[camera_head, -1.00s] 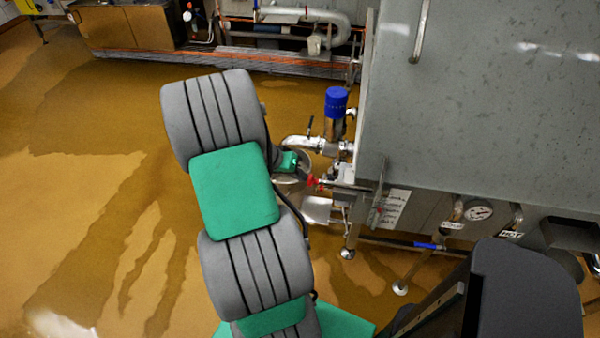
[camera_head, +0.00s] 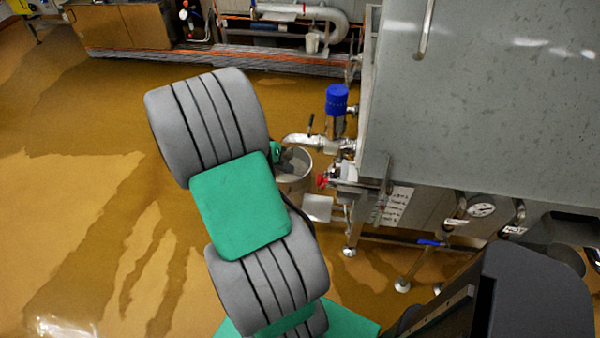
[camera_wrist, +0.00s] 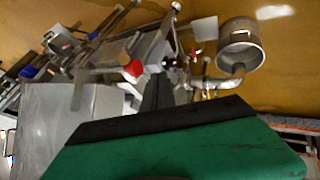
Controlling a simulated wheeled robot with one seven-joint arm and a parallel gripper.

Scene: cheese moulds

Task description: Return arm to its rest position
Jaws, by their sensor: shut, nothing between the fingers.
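My arm, grey ribbed links and green joints, reaches up and left across the head view. My gripper is hidden there behind the arm, apart from perhaps a small green piece by the upper link. In the wrist view my gripper (camera_wrist: 160,88) shows as dark fingers beyond a black and green body. The fingers are together, with nothing seen between them. They point toward valves and pipes.
A grey steel tank (camera_head: 480,110) fills the right. Beside it are a blue-capped valve (camera_head: 337,98), a red handle (camera_head: 322,180) and a metal bucket (camera_head: 297,172), also in the wrist view (camera_wrist: 241,50). Wet brown floor (camera_head: 70,220) is open at left.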

